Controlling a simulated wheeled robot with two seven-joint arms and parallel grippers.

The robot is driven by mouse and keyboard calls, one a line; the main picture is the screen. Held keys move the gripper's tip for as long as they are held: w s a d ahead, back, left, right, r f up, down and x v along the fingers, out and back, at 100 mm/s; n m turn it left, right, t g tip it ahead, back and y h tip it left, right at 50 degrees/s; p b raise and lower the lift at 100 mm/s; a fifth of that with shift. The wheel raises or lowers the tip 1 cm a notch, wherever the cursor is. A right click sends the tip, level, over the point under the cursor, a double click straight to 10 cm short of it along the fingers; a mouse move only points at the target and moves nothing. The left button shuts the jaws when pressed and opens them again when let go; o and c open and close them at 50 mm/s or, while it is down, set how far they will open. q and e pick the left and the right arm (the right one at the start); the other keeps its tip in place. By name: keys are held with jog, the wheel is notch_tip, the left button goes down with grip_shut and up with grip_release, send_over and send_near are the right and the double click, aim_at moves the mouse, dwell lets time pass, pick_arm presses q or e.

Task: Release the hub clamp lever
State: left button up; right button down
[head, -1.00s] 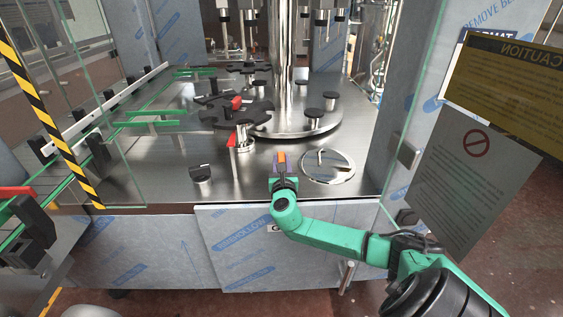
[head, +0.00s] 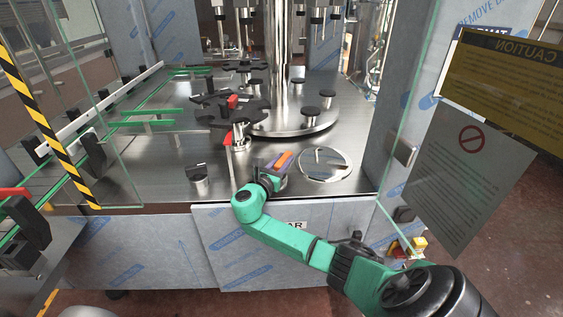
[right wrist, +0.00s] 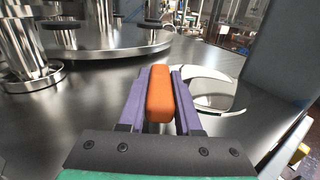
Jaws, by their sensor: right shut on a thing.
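A red lever (head: 228,139) sticks out beside a steel post under a black star wheel (head: 216,115). A second red piece (head: 232,100) sits on top of the wheel. I cannot tell which red part is the hub clamp lever. My right gripper (head: 279,161) is in front of the wheel and to its right, apart from both red parts. In the right wrist view its purple fingers (right wrist: 160,98) are shut on an orange block (right wrist: 160,95), held above the steel deck. Neither red part shows clearly there. My left gripper is not in view.
A round steel plate with a handle (head: 325,163) lies right of the gripper. A black knob (head: 196,172) stands to its left. A steel column (head: 283,70) and a turntable with black-topped posts (head: 312,115) rise behind. Glass doors (head: 105,130) flank the opening.

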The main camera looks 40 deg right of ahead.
jog(key=shift+s+f+m+g+h, duration=0.2)
jog(key=shift+m+g+h, duration=0.2)
jog(key=shift+m+g, duration=0.45)
jog(key=shift+r+g+b, duration=0.1)
jog(key=shift+g+b, duration=0.2)
jog(key=shift+g, duration=0.05)
jog(key=c, duration=0.6)
grip_release()
jog(key=shift+d, duration=0.1)
jog(key=b+v, duration=0.2)
jog(key=v, duration=1.2)
jog(key=shift+b, duration=0.35)
jog(key=shift+a, duration=0.3)
